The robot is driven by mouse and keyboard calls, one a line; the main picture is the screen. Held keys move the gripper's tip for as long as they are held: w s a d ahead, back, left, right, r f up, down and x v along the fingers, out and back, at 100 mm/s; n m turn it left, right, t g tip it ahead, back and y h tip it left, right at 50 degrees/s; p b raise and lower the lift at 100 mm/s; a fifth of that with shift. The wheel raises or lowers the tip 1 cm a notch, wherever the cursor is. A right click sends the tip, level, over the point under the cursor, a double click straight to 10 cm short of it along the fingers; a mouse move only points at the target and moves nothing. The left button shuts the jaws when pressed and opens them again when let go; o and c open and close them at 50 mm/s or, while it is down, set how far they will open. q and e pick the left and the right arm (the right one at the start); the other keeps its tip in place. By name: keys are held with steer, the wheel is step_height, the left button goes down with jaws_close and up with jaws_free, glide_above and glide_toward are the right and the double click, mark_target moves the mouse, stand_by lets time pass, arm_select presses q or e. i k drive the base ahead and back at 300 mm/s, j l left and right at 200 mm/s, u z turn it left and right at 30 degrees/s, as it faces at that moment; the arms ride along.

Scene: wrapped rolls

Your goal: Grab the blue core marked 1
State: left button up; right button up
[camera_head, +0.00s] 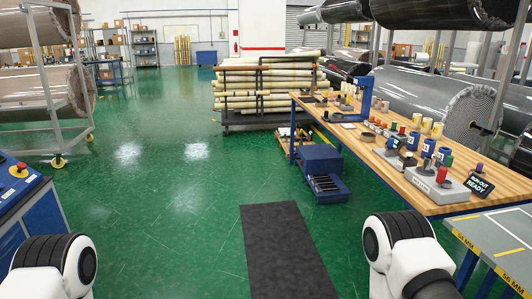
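Blue cores (428,147) stand upright among other small cylinders on the wooden table (350,139) at the right. Another blue core (411,141) stands just left of it, and a third (444,155) to its right. They bear pale marks too small to read, so I cannot tell which is marked 1. White and black links of my two arms show at the bottom left and bottom right. Neither gripper is in view, and both arms are well short of the cores.
A grey block with pegs (437,188) and a black "ready" sign (480,184) stand at the table's near end. A grey-topped stand (500,236) is beside it. A blue step-like box (323,175) is on the floor by the table. A dark mat (285,250) lies on open green floor.

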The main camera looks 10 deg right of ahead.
mark_target(428, 147)
steer(key=i+z, duration=0.2)
steer(key=i, duration=0.35)
steer(key=i+j+z, duration=0.15)
steer(key=i, duration=0.4)
steer(key=i+j+z, duration=0.2)
steer(key=i, duration=0.3)
steer(key=i+j+z, duration=0.2)
steer(key=i+j, duration=0.2)
steer(key=i, duration=0.15)
steer(key=i+j+z, duration=0.4)
steer(key=z, duration=0.2)
steer(key=i+j+z, duration=0.45)
steer(key=j+z, duration=0.2)
steer(key=i+j+z, duration=0.1)
steer(key=j+z, duration=0.2)
steer(key=i+j+z, duration=0.1)
steer(key=j+z, duration=0.2)
steer(key=j, duration=0.15)
steer(key=j+z, duration=0.35)
steer(key=j, duration=0.05)
